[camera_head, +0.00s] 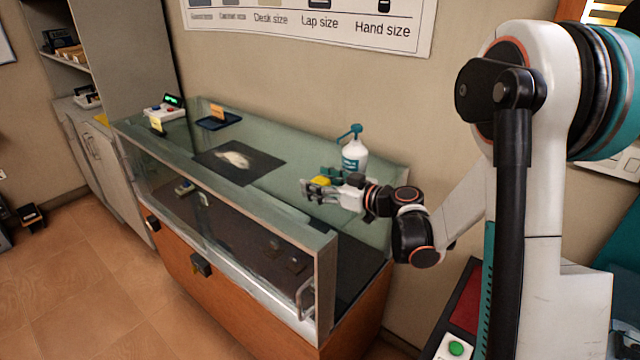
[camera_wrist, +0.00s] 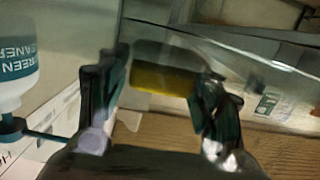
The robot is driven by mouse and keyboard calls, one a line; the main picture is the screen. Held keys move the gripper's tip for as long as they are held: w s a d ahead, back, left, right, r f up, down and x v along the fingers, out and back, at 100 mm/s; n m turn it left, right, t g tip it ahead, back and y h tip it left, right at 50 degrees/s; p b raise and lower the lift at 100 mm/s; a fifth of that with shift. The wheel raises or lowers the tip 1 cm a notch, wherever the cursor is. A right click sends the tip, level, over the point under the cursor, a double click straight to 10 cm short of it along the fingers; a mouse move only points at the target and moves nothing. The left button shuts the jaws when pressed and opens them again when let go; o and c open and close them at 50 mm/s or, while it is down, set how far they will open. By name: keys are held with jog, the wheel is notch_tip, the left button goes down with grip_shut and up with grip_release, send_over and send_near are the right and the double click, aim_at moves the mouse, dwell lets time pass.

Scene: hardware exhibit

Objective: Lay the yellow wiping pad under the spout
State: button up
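The yellow wiping pad (camera_head: 321,181) is between the fingers of my gripper (camera_head: 322,184), over the right part of the glass counter. In the wrist view the pad (camera_wrist: 165,78) spans the space between the two dark fingers of my gripper (camera_wrist: 160,85), its face partly in shadow. The gripper appears shut on it. A white pump bottle (camera_head: 354,154) with a teal head and spout (camera_head: 346,133) stands upright on the counter just behind the gripper. The bottle (camera_wrist: 15,65) appears upside down in the wrist view, labelled as cleaner. The pad's height above the glass is unclear.
The glass-topped display counter (camera_head: 285,135) holds a dark mat (camera_head: 268,163) with a pale item, a blue tray (camera_head: 219,121) and a small device (camera_head: 166,112) farther left. The glass between mat and bottle is clear. A wall stands close behind.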

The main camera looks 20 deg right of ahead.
dwell(0.3)
jog(key=shift+r, duration=0.2)
jog(key=p+v, duration=0.2)
jog(key=v, duration=1)
jog(key=shift+a, duration=0.1)
